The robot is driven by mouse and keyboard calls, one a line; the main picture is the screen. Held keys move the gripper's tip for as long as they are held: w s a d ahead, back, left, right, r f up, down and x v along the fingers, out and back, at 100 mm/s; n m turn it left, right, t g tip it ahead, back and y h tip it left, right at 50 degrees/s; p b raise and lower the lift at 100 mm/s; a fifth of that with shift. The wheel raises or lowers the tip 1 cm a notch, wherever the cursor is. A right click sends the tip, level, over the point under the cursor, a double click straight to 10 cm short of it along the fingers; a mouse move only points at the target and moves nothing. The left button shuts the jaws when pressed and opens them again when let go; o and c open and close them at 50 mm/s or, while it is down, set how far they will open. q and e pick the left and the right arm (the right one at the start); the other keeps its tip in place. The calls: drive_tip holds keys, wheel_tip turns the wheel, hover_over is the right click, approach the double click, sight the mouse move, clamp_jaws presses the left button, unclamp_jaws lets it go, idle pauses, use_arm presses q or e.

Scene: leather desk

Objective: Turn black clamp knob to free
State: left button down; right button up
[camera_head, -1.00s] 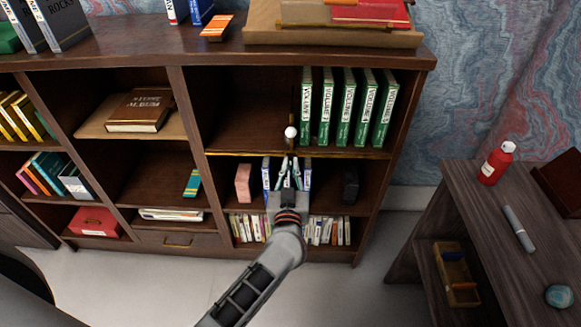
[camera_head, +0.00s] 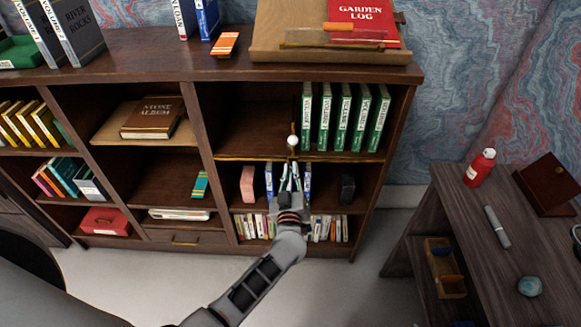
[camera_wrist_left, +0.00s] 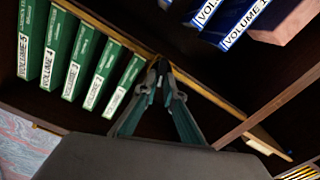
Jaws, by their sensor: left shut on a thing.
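My left gripper (camera_head: 290,168) reaches up to the brass rail (camera_head: 330,157) along the front edge of the right-hand middle shelf. In the left wrist view its fingertips (camera_wrist_left: 159,68) come together at the rail (camera_wrist_left: 205,92), shut on a small dark thing, apparently the black clamp knob. The fingers mostly hide the knob, so its turn angle cannot be told. A white ball (camera_head: 292,141) stands just above the fingertips, by a thin upright divider (camera_head: 293,115). My right gripper is not in view.
Green volumes (camera_head: 345,118) stand on the shelf right of the divider; the shelf to its left is empty. Blue volumes (camera_head: 269,181), a pink block (camera_head: 247,184) and a dark block (camera_head: 347,188) are below. A side desk (camera_head: 510,235) stands at right.

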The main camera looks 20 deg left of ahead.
use_arm(q)
drive_tip(key=shift+s+a+f+n+b, duration=0.1)
drive_tip(key=shift+f+n+b, duration=0.15)
drive_tip(key=shift+n, duration=2.15)
drive_tip(key=shift+a+f+n+b, duration=0.15)
drive_tip(key=shift+f+n+b, duration=0.05)
drive_tip(key=shift+n, duration=2.2)
drive_tip(key=shift+s+a+f+n+b, duration=0.1)
drive_tip(key=shift+f+n+b, duration=0.15)
drive_tip(key=shift+n, duration=2.15)
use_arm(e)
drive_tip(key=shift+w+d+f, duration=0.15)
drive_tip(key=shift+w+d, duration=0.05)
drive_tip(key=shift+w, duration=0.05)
use_arm(q)
drive_tip(key=c, duration=2.1)
unclamp_jaws()
drive_tip(key=shift+c, duration=0.2)
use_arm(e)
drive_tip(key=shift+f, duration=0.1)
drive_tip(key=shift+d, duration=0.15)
